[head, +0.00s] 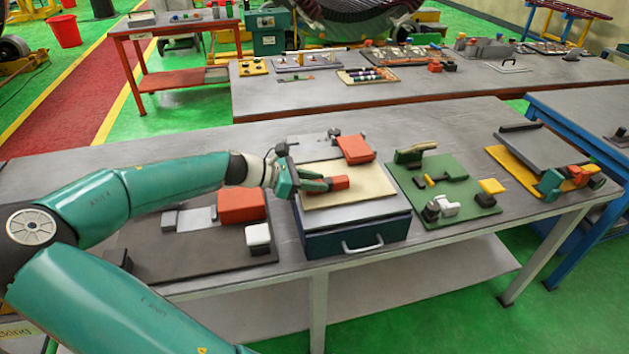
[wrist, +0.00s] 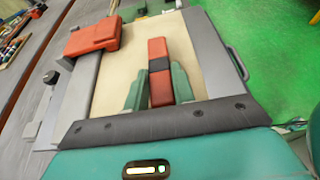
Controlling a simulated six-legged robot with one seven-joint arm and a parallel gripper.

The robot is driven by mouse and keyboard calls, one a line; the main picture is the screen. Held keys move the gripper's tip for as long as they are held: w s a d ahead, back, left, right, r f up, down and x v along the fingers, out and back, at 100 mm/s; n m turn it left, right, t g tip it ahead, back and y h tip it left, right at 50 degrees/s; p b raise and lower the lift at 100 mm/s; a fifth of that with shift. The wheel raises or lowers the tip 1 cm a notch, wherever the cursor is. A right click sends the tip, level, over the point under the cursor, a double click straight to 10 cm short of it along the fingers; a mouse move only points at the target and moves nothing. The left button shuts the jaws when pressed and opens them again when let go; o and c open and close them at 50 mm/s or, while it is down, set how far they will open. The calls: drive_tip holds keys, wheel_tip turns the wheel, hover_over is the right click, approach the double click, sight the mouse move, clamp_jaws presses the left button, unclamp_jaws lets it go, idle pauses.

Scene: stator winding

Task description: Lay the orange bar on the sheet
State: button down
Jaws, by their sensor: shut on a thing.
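The orange bar (head: 341,183) has a dark band around its middle, which shows in the wrist view (wrist: 158,47). My gripper (head: 318,184) is shut on the bar, with a green finger on each side in the wrist view (wrist: 159,78). The bar lies flat over the beige sheet (head: 376,184), which also shows in the wrist view (wrist: 117,74). The sheet lies on top of a dark blue box with a handle. I cannot tell whether the bar touches the sheet. The fingers hide part of the bar's near end.
An orange-red block (head: 355,148) sits at the sheet's back edge. A green board (head: 420,178) with small parts lies to the right. A dark mat (head: 200,256) at left holds an orange block (head: 241,204) and a white-topped cube (head: 258,237).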

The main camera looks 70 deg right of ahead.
drive_tip(key=shift+f, duration=0.15)
drive_tip(key=c, duration=1.2)
unclamp_jaws()
drive_tip(key=shift+o, duration=0.2)
drive_tip(key=shift+w+r, duration=0.1)
drive_tip(key=shift+r, duration=0.1)
drive_tip(key=v, duration=1.2)
